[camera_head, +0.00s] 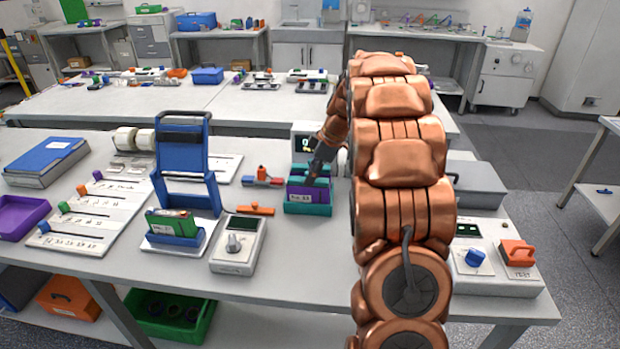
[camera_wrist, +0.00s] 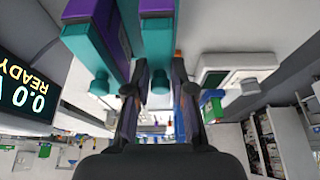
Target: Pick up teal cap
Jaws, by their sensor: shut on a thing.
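The teal cap (camera_wrist: 160,82) sits between my fingertips in the wrist view, at the near end of a teal-and-purple body (camera_wrist: 157,35). My gripper (camera_wrist: 160,76) is shut on it, one dark finger on each side. A second teal knob (camera_wrist: 101,85) on a similar teal-and-purple body (camera_wrist: 92,42) is to the left, outside the fingers. In the head view my gripper (camera_head: 311,180) is down at a teal holder (camera_head: 307,209) with a purple block (camera_head: 304,191). The cap itself cannot be made out in that view.
A blue stand (camera_head: 184,150) and a grey meter box (camera_head: 238,244) stand left of the holder. An orange piece (camera_head: 255,210) lies close by. A display reading READY (camera_wrist: 24,88) is at the left in the wrist view. A panel with an orange handle (camera_head: 517,252) stands right.

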